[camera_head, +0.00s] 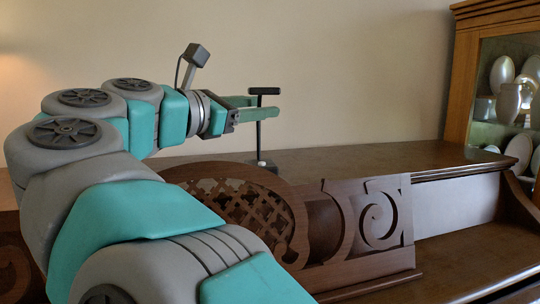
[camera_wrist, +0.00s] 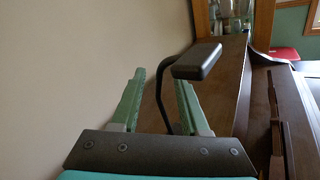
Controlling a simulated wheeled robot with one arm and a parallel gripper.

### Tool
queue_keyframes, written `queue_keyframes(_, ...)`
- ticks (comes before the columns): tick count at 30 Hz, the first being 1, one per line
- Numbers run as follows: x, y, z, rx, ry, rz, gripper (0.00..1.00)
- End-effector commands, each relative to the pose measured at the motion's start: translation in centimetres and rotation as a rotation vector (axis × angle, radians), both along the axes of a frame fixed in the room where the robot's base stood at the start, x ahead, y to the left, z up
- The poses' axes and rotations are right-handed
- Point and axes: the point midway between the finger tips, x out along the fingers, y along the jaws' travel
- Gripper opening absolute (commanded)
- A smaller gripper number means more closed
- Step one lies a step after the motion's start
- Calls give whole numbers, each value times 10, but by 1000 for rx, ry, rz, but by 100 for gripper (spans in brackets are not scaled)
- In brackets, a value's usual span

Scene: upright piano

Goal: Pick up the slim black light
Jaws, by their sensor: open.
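The slim black light (camera_head: 264,91) stands upright on the piano top, with a flat bar head, a thin stem and a small dark base. In the wrist view its dark head (camera_wrist: 197,62) is close, and its curved stem runs down between the two green fingers. My gripper (camera_head: 260,108) is open, level and just below the lamp head. In the wrist view my gripper (camera_wrist: 160,88) has a finger on each side of the stem. I cannot tell whether either finger touches it.
The brown piano top (camera_head: 370,158) is clear to the right of the light. A carved wooden music stand (camera_head: 362,222) rises in front. A wooden cabinet with white dishes (camera_head: 508,90) stands at the far right. A plain wall (camera_head: 350,60) is behind.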

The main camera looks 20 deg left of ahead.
Motion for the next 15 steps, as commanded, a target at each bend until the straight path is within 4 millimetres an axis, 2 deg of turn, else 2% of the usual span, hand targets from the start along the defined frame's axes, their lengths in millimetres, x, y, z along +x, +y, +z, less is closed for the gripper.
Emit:
queue_keyframes(3,7,-2,0,-2,-1,-1,45)
queue_keyframes(8,7,-2,-1,-2,-2,0,45)
queue_keyframes(15,7,-1,-1,-2,-2,0,20)
